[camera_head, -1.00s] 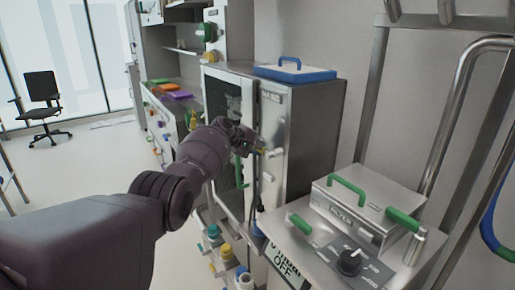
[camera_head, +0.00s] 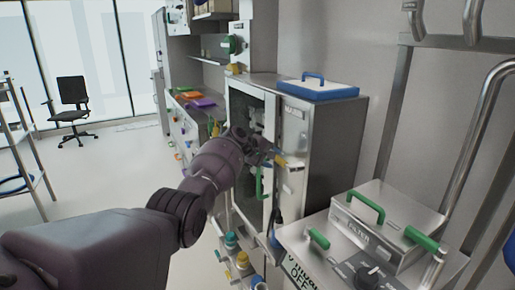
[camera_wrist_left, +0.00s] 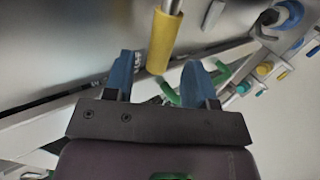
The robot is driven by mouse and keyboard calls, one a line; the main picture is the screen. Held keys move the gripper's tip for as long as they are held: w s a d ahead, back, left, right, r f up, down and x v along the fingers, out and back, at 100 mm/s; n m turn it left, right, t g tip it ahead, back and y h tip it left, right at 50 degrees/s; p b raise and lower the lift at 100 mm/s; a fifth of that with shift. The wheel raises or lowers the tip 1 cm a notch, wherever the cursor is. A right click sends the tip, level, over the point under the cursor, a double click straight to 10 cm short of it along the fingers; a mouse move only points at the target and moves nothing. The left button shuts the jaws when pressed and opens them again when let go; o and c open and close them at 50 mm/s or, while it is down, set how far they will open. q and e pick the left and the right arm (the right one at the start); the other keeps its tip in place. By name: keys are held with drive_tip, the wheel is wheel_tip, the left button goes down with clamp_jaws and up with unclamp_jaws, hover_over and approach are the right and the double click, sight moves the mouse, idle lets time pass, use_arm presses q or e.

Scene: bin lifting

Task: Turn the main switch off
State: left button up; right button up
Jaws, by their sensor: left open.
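A yellow-tipped metal lever (camera_head: 291,161) sticks out from the front of the grey steel cabinet (camera_head: 336,150), under a label too small to read surely. I take this lever for the main switch. My left gripper (camera_head: 272,153) is at the cabinet front, close beside the lever. In the left wrist view its blue fingers (camera_wrist_left: 158,80) are spread apart. The yellow grip (camera_wrist_left: 162,45) shows just beyond and between the fingertips, and I see no clear contact. The lever's base is partly hidden in the head view. My right gripper is not in view.
A glass door with a green handle (camera_head: 260,186) is left of the lever. A filter box (camera_head: 385,225) with green handles and a black knob (camera_head: 368,276) stand at the lower right. A blue-edged lid (camera_head: 318,91) lies on the cabinet.

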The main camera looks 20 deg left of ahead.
use_arm(q)
drive_tip(key=p+v, duration=0.2)
drive_tip(key=v, duration=0.4)
drive_tip(key=shift+s+a+r, duration=0.2)
drive_tip(key=shift+s+a, duration=0.05)
drive_tip(key=shift+s, duration=0.05)
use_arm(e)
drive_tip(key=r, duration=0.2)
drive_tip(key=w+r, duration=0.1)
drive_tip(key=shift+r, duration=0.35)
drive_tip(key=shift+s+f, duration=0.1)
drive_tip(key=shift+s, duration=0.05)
